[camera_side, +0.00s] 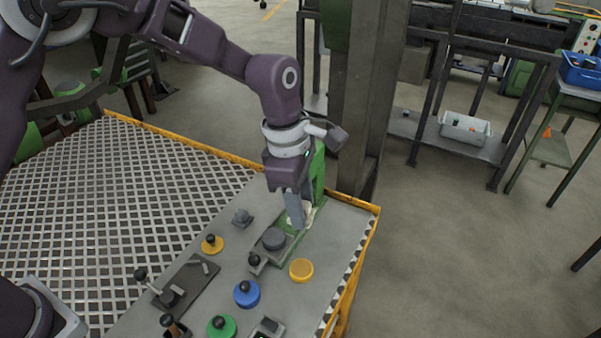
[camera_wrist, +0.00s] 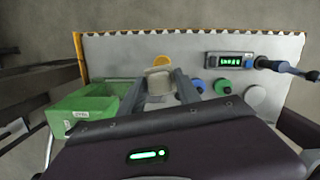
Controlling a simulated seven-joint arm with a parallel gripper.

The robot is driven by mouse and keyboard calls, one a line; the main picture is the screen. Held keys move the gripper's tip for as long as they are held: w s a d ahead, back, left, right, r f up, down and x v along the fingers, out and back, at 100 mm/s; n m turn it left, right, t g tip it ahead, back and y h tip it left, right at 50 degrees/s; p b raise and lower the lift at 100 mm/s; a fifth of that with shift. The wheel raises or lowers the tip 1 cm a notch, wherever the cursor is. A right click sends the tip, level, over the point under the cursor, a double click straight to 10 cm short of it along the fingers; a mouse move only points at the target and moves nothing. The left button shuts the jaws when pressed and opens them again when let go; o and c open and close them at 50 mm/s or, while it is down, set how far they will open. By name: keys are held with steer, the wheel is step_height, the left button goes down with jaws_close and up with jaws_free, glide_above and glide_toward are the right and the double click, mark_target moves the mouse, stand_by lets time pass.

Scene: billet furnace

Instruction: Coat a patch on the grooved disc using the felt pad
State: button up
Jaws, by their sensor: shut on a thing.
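My gripper (camera_side: 298,222) points down over the right part of the bench. It is shut on a pale beige pad, the felt pad (camera_side: 307,214); in the wrist view the pad (camera_wrist: 158,82) sits between the two fingers. Whether the pad touches anything below is unclear. An open orange-yellow dish (camera_side: 301,270) stands nearby; it also shows in the wrist view (camera_wrist: 162,61).
A green bin (camera_side: 319,172) stands right behind my gripper, near a steel column (camera_side: 367,95). Blue (camera_side: 246,294), green (camera_side: 221,327) and yellow (camera_side: 212,245) knobbed round pieces stand on the bench. A device with a lit green display (camera_wrist: 230,60) lies there too. A yellow edge (camera_side: 360,265) bounds the bench.

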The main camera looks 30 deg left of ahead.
mark_target(303, 269)
step_height(303, 269, down, 16)
steer(key=shift+f, duration=0.15)
steer(key=shift+f, duration=0.55)
stand_by(1.9)
step_height(303, 269, up, 7)
stand_by(0.7)
steer(key=shift+w+a, duration=0.1)
stand_by(0.4)
